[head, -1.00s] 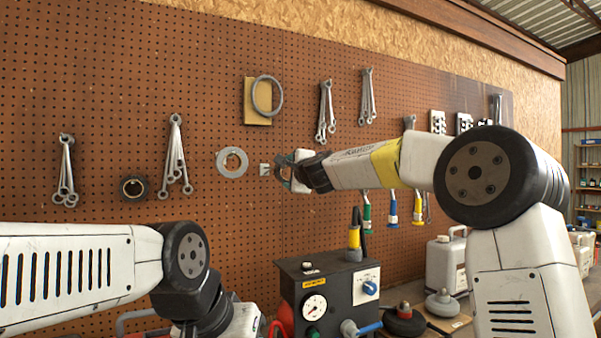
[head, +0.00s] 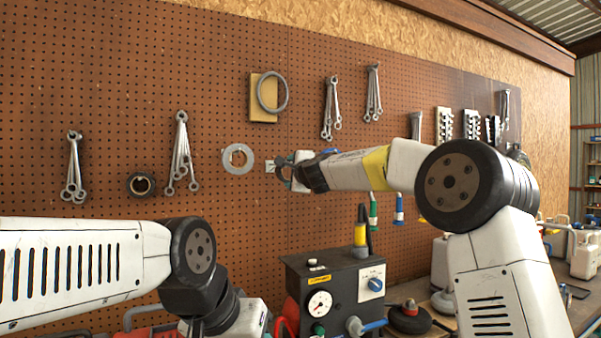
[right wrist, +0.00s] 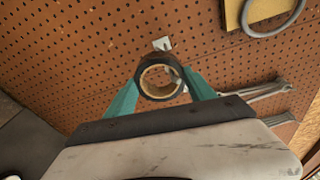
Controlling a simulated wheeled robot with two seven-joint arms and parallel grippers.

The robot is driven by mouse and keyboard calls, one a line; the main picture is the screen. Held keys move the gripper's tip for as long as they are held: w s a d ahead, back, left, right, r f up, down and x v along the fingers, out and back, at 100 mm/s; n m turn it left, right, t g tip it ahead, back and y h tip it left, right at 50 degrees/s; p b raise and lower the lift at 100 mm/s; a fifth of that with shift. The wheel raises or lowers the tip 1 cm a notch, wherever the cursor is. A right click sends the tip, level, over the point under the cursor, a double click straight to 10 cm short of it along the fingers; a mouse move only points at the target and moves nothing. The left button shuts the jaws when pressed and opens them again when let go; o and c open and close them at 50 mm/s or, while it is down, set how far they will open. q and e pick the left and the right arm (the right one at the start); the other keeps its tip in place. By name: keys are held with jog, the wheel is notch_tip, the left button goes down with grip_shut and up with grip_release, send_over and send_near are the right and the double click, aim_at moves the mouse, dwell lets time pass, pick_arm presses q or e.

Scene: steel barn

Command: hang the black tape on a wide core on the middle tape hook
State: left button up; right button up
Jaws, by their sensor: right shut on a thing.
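The black tape on a wide core (right wrist: 158,58) is in my right gripper, with its light brown core opening facing the right wrist camera. My right gripper (head: 284,171) is shut on it; in the right wrist view its teal fingers (right wrist: 161,92) press on the tape's two sides. A small pale hook plate (head: 270,166) is on the pegboard, just left of the gripper in the head view. In the right wrist view the hook (right wrist: 162,44) shows just beyond the tape's upper edge. I cannot tell whether they touch. My left arm shows low at left, its gripper out of view.
On the pegboard (head: 215,85) hang a grey disc (head: 238,159) left of the hook, another dark tape roll (head: 141,185), several wrenches (head: 181,155) and a grey ring (head: 272,92) over a yellowish card. A black gauge box (head: 335,290) stands on the bench below my right arm.

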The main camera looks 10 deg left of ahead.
dwell(0.3)
jog(key=o, duration=1.5)
jog(key=s+d+f+n+g, duration=0.1)
jog(key=s+d+f+n, duration=0.2)
jog(key=s, duration=0.5)
jog(key=s+d+f+n+g, duration=0.1)
jog(key=s+d+n, duration=0.2)
jog(key=s+d, duration=0.35)
jog(key=s+d+f+n+g+h, duration=0.2)
jog(key=s+d+f+n, duration=0.1)
jog(key=s+d+f, duration=0.4)
jog(key=s+d+f+n+g+h, duration=0.2)
jog(key=s+d+f, duration=0.5)
jog(key=s, duration=0.6)
jog(key=s+d+f+n+g+h, duration=0.1)
jog(key=s+d+f+n+g, duration=0.2)
jog(key=s+d+f, duration=0.4)
jog(key=shift+s+d+f+n+g+h, duration=0.15)
jog(key=shift+s+f, duration=0.15)
jog(key=shift+s, duration=0.4)
jog(key=shift+s+a+f+n+g+h, duration=0.1)
jog(key=shift+s+f, duration=0.25)
jog(key=shift+s, duration=0.3)
jog(key=shift+s+d+f+n+g+h, duration=0.15)
jog(key=shift+s+f, duration=0.15)
jog(key=shift+s, duration=0.4)
jog(key=shift+a, duration=0.15)
